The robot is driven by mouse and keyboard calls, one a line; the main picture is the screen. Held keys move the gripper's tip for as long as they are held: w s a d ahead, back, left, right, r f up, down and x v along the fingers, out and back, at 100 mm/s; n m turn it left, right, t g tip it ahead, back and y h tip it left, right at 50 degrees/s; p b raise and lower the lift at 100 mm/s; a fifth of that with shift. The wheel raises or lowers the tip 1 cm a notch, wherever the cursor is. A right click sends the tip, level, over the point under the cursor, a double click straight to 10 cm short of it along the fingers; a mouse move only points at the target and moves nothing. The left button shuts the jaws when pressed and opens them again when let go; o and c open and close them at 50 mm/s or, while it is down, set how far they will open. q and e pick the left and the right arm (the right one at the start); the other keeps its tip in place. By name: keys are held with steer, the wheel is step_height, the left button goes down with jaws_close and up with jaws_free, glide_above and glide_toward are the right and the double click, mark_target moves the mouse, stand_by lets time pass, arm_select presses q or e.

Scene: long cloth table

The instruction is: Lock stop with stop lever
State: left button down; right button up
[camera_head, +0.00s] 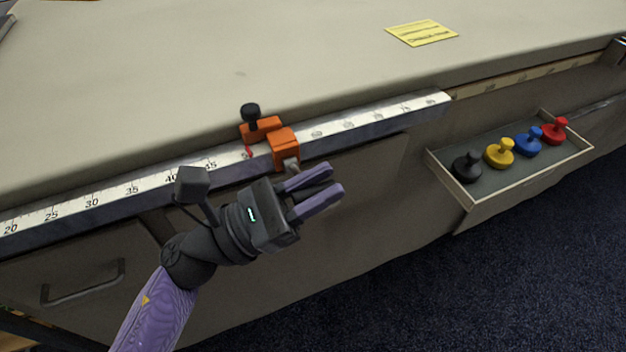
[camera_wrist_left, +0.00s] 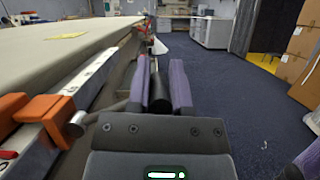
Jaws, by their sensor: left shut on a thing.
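The orange stop (camera_head: 285,146) sits on the white ruler rail (camera_head: 365,121) along the table's front edge, just right of a red pointer at about the 50 mark. A black knob (camera_head: 251,112) stands on its back part. The grey metal stop lever (camera_head: 291,165) sticks out from the stop's front; it also shows in the left wrist view (camera_wrist_left: 78,120). My left gripper (camera_head: 335,181), with purple fingers, is in front of and below the stop. It is shut on the lever, whose dark end (camera_wrist_left: 160,99) shows between the fingers.
An open drawer (camera_head: 520,178) at the right holds black, yellow, blue and red knobs. A yellow note (camera_head: 421,32) lies on the tabletop. A drawer handle (camera_head: 83,284) is at the lower left.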

arm_select(q)
steer(key=shift+s+f+m+g+b, duration=0.1)
steer(key=shift+f+m+g+b, duration=0.3)
steer(key=shift+f+m+b, duration=0.5)
arm_select(e)
steer(key=shift+s+d+f, duration=0.2)
steer(key=shift+s+f, duration=0.05)
steer(key=shift+f, duration=0.25)
steer(key=shift+s+d+f, duration=0.15)
steer(key=shift+s+f, duration=0.05)
steer(key=shift+f, duration=0.25)
arm_select(q)
steer(key=shift+r, duration=0.15)
steer(key=c, duration=0.5)
jaws_free()
steer(key=shift+s, duration=0.2)
steer(key=shift+c, duration=0.2)
steer(key=shift+w, duration=0.2)
arm_select(e)
steer(key=shift+w+a, duration=0.1)
steer(key=shift+a, duration=0.15)
arm_select(q)
steer(key=shift+a, duration=0.1)
arm_select(e)
steer(key=shift+d, duration=0.1)
